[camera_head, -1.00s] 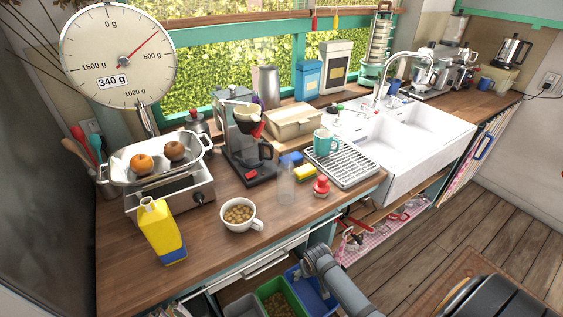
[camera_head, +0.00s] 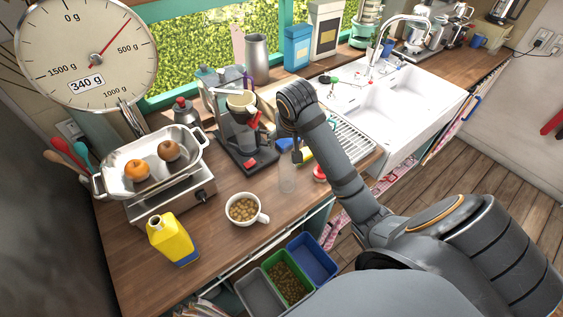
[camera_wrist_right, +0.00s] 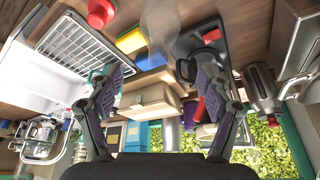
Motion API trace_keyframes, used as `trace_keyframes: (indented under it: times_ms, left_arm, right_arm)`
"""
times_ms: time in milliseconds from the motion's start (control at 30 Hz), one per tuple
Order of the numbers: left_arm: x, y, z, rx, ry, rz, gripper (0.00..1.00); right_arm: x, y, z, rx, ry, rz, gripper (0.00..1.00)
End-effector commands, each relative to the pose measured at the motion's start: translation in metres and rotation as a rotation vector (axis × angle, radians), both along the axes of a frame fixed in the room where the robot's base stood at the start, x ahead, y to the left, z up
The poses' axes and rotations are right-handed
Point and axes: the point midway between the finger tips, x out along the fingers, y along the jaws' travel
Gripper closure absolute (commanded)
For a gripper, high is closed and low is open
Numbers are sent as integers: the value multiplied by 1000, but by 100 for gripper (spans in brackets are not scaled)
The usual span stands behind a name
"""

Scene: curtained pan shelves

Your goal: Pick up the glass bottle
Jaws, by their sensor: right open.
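The glass bottle (camera_head: 287,180) is clear and stands upright on the wooden counter, between the coffee maker and the red-topped item. In the right wrist view the bottle (camera_wrist_right: 158,28) shows as a faint clear shape at the top, past the fingertips. My right gripper (camera_head: 298,154) points down just above and behind the bottle in the head view, partly hidden by its own arm. In the wrist view its two fingers (camera_wrist_right: 160,75) are spread wide with nothing between them. My left gripper is out of view.
The coffee maker (camera_head: 240,135) stands left of the bottle. A white cup of nuts (camera_head: 244,209) is in front. A yellow sponge (camera_wrist_right: 130,40), the white dish rack (camera_wrist_right: 75,45) and a red-capped item (camera_wrist_right: 101,12) are close by. A yellow bottle (camera_head: 172,240) stands front left.

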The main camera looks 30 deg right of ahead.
Motion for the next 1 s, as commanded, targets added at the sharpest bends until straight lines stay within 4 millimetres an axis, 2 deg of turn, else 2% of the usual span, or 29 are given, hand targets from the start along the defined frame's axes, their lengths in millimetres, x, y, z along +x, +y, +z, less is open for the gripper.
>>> trace_keyframes:
  times_ms: [200, 233, 300, 433, 533, 600, 700, 833, 1000]
  left_arm:
    - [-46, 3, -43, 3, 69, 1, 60]
    - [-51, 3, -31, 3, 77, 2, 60]
    - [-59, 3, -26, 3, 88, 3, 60]
    - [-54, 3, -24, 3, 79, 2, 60]
    - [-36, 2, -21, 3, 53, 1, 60]
    - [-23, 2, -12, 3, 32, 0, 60]
    - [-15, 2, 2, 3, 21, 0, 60]
    - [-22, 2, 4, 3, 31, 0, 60]
    - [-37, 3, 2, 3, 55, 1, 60]
  right_arm:
    - [10, -5, -37, -1, -1, 1, 22]
    - [11, -6, -33, 0, 3, 1, 22]
    - [14, -7, -41, 0, 5, 0, 22]
    - [17, -9, -50, -1, 1, 1, 22]
    - [18, -9, -52, 0, 2, 2, 22]
    - [20, -9, -58, 2, 5, 2, 22]
    - [26, -10, -73, 3, 7, 2, 22]
    - [33, -13, -93, 0, 3, 1, 22]
    - [35, -14, -100, -1, 1, 3, 22]
